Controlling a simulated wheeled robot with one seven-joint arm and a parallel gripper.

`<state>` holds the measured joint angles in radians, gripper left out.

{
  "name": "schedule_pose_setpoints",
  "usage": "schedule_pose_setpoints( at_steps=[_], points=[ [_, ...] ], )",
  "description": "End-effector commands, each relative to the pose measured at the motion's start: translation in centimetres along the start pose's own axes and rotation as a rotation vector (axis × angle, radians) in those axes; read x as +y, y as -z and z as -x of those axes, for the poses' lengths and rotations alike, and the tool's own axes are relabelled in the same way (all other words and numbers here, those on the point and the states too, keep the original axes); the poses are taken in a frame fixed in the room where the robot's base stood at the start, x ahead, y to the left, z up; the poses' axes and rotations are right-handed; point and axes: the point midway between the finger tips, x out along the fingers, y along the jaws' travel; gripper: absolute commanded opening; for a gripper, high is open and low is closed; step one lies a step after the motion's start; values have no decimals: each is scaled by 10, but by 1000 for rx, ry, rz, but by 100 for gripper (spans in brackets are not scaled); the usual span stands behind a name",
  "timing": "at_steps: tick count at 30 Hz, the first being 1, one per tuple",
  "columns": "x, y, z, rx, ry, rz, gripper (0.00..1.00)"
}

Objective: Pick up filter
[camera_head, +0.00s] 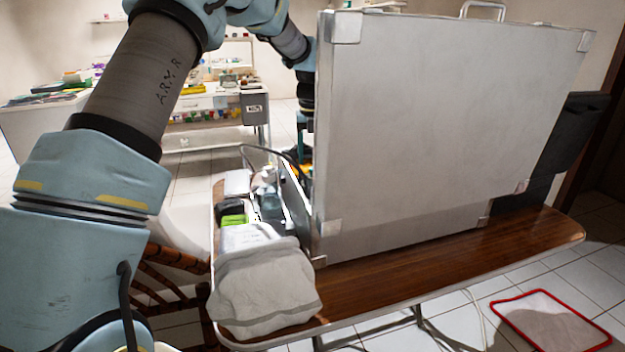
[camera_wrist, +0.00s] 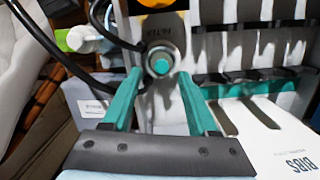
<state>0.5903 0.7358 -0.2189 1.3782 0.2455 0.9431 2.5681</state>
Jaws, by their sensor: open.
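My gripper (camera_wrist: 160,76) has two teal fingers, spread apart, one on each side of this knob. The gap between them is empty apart from the knob seen behind or between the tips. I cannot tell whether the fingers touch it. In the head view, the knob and my fingertips are hidden behind the large grey case (camera_head: 440,120).
A wooden table (camera_head: 480,245) carries the case, a grey cloth bag (camera_head: 262,288) and a cluttered tray of supplies. In the wrist view, a black cable (camera_wrist: 50,50) runs left of the knob, and a white box marked BIBS (camera_wrist: 275,140) lies at right.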

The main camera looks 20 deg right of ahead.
Motion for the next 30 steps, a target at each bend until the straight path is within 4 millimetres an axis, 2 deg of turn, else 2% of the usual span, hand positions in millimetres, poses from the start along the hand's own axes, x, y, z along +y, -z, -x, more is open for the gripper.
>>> schedule_pose_setpoints(
  at_steps=[7,16,30],
  points=[
    [-2,0,-33,2,0,-1,59],
    [-2,0,-39,0,1,0,59],
    [-2,0,-38,0,1,0,6]
  ],
)
